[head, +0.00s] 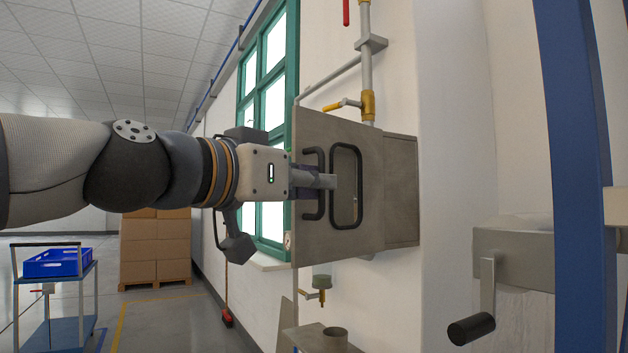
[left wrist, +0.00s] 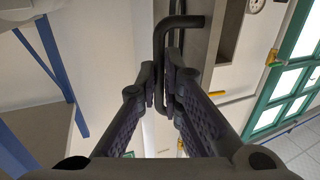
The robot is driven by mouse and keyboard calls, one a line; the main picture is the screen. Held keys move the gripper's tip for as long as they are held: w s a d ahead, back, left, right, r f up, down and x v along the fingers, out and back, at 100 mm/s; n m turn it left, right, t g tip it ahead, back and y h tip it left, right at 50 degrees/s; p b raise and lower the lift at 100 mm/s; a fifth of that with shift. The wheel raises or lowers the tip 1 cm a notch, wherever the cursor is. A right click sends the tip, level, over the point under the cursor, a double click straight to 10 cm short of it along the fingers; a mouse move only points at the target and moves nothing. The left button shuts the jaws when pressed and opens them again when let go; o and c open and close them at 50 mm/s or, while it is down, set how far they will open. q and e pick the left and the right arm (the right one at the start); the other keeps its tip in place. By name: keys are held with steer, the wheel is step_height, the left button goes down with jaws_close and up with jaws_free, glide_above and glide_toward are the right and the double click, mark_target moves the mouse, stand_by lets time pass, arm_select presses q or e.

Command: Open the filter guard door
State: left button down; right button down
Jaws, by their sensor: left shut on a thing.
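The filter guard door (head: 315,235) is a grey metal panel with a dark-framed window (head: 347,187), on a grey housing (head: 402,192) on the wall. Its black bar handle (head: 320,208) is at the left of the window. My left gripper (head: 325,181) is shut on this handle. In the left wrist view the handle (left wrist: 180,22) runs between the two fingers (left wrist: 165,85), which cover part of it. The panel's left edge sticks out past the housing. I cannot tell how far the door is open. My right gripper is not in view.
A pipe with a yellow valve (head: 367,105) rises above the housing. A green-framed window (head: 265,100) is behind my left arm. A blue post (head: 578,180) and a crank (head: 472,328) stand at the right. A cart with a blue crate (head: 57,263) and boxes (head: 155,245) are at the back left.

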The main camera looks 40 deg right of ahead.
arm_select(q)
steer(key=shift+r, duration=0.1)
steer(key=c, duration=1.7)
jaws_free()
steer(key=shift+d, duration=0.1)
steer(key=a, duration=0.4)
steer(key=s+a, duration=0.1)
steer(key=a, duration=0.3)
steer(key=s+a, duration=0.1)
steer(key=a, duration=0.3)
steer(key=shift+s, duration=0.15)
steer(key=shift+d, duration=0.1)
